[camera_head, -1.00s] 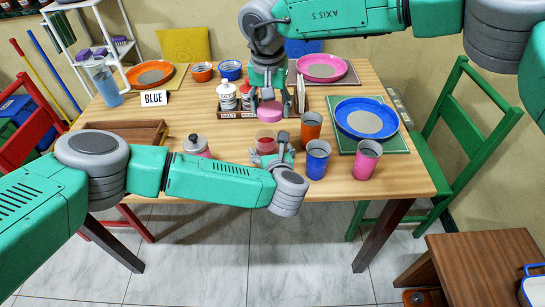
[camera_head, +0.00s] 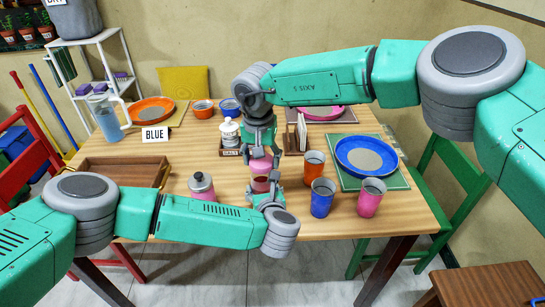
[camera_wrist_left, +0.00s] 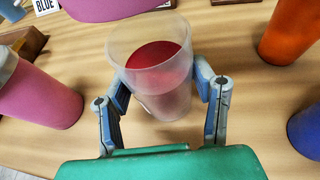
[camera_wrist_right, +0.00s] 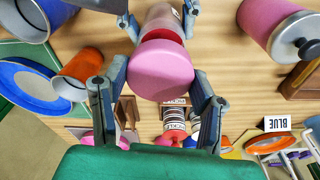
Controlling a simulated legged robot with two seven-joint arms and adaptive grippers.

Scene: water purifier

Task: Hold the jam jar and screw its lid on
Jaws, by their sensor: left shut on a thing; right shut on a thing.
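The jam jar (camera_wrist_left: 160,85) is clear with red jam inside, upright and open at the top in the left wrist view. My left gripper (camera_wrist_left: 162,92) is shut on its sides; in the head view it holds the jar (camera_head: 260,186) near the table's front. The pink lid (camera_wrist_right: 162,70) is between the fingers of my right gripper (camera_wrist_right: 160,88), which is shut on it. In the head view the lid (camera_head: 261,165) is right above the jar. In the left wrist view the lid (camera_wrist_left: 118,8) overlaps the jar's far rim. I cannot tell whether they touch.
Orange (camera_head: 313,167), blue (camera_head: 322,198) and pink (camera_head: 370,197) cups stand close to the right. A pink bottle with a grey cap (camera_head: 202,187) stands left of the jar. A condiment caddy (camera_head: 229,150) is behind. A wooden tray (camera_head: 125,172) lies at the left.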

